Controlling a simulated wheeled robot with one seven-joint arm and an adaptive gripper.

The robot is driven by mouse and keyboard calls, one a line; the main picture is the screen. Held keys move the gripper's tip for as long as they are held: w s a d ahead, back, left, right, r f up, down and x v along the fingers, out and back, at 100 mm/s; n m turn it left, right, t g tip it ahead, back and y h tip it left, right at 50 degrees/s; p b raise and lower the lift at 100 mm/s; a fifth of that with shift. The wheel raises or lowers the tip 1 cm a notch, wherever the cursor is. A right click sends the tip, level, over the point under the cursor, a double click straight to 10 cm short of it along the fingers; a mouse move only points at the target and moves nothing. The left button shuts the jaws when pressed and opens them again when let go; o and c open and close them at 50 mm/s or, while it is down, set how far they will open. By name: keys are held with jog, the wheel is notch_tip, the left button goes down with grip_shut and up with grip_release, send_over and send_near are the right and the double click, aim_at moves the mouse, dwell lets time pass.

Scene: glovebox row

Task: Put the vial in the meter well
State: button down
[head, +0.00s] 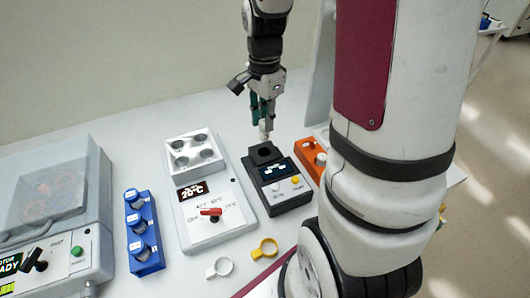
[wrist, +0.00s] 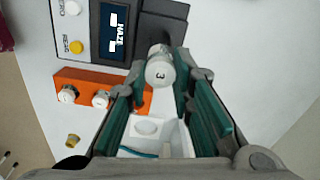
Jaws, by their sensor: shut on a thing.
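My gripper (head: 265,118) is shut on a vial (head: 266,130), seen in the head view above the back of the meter. In the wrist view the vial (wrist: 160,70) shows its pale cap marked 3 between my green fingertips (wrist: 160,78). The black meter (head: 277,180) has a lit display, a white and a yellow button. Its round dark well (head: 265,152) looks empty, and the vial hangs above and behind it in the picture. In the wrist view the meter (wrist: 150,15) is at the top, with its well not clearly visible.
An orange rack (head: 308,155) with white-capped vials stands right of the meter. A heating block (head: 188,152) is on its left, then a blue vial rack (head: 146,268) and a lidded machine (head: 45,195).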

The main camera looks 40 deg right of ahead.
notch_tip(320, 180, down, 9)
jog(key=shift+r, duration=0.2)
jog(key=shift+f, duration=0.1)
jog(key=c, duration=1.4)
grip_release()
